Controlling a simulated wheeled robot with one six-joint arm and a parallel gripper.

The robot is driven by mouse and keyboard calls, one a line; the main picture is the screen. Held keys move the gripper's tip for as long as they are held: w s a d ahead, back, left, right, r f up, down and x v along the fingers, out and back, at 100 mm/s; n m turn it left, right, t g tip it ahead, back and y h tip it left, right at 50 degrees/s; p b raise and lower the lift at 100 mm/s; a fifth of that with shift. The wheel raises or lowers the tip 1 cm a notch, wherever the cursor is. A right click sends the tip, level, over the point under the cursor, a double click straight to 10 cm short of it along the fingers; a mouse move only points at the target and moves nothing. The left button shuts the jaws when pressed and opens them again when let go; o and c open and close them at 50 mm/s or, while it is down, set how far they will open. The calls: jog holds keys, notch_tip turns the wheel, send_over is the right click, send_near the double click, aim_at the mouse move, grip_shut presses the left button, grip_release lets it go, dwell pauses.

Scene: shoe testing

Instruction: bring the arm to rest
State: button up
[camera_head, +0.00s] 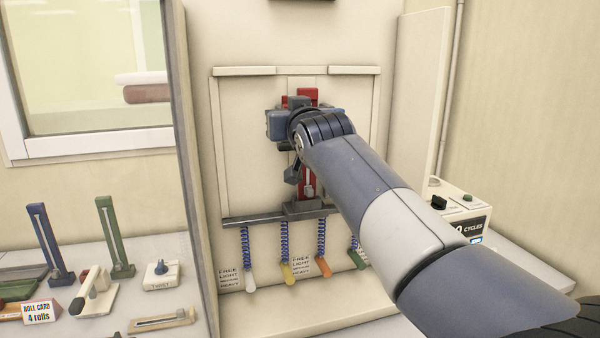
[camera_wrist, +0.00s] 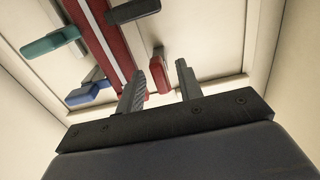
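My arm reaches from the lower right of the head view to the machine's upright back panel (camera_head: 245,150). My gripper's fingers are hidden there behind my wrist. In the wrist view my gripper (camera_wrist: 160,70) has its two grey fingers standing apart.
In the wrist view a teal handle (camera_wrist: 52,43) and a blue handle (camera_wrist: 86,94) stick out near the rail. Below the panel hang several springs with coloured tabs (camera_head: 323,266). A cycle counter box (camera_head: 462,208) stands at right. Tools and a roll card (camera_head: 38,312) lie at left.

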jog(key=shift+s, duration=0.1)
dwell(0.3)
jog(key=b+v, duration=0.3)
jog(key=v, duration=0.8)
jog(key=w+a+m+p, duration=0.3)
jog(key=w+m, duration=0.7)
jog(key=m, duration=0.8)
jog(key=shift+w+p, duration=0.35)
jog(key=shift+p, duration=0.65)
